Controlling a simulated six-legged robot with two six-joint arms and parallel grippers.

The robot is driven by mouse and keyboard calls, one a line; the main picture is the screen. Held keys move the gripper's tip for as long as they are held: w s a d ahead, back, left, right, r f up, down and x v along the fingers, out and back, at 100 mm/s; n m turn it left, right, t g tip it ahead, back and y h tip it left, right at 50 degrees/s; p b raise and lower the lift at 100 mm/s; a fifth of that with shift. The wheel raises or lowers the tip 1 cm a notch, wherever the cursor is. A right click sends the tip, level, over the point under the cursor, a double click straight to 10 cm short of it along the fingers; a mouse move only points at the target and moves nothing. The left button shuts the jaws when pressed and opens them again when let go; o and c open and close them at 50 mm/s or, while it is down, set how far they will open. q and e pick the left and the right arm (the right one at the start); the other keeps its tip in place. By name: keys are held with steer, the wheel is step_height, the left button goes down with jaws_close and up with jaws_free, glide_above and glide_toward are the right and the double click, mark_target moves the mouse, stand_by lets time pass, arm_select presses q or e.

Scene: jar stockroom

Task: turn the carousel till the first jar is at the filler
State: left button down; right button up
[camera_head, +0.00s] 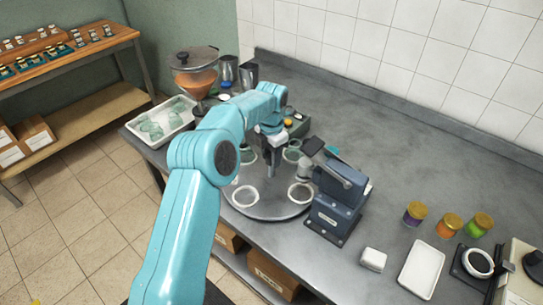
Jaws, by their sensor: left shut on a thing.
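The carousel (266,210) is a round grey turntable on the steel counter. White-rimmed round holders or jars stand around it, at the front left (245,197), the front right (300,193) and the back. What they contain is hard to make out. My left gripper (271,168) points down over the carousel's middle and is shut on a small part there that its fingers mostly hide. The filler (193,75), a clear hopper with orange contents, stands behind my arm at the back left. My arm covers part of the carousel's left side. My right gripper is out of view.
A blue-grey machine (338,197) stands close to the carousel's right. A white tray with greenish glass (160,122) is at the left. Lidded jars (448,225), a white tray (421,270) and a white block (373,259) are at the right. The back right counter is clear.

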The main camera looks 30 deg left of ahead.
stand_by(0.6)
arm_select(q)
steer(key=c, duration=0.7)
jaws_free()
steer(key=shift+o, duration=0.2)
step_height(320, 180, up, 8)
steer(key=shift+f, duration=0.2)
step_height(320, 180, up, 9)
steer(key=p, duration=0.4)
steer(key=shift+f, duration=0.1)
steer(key=shift+s, duration=0.15)
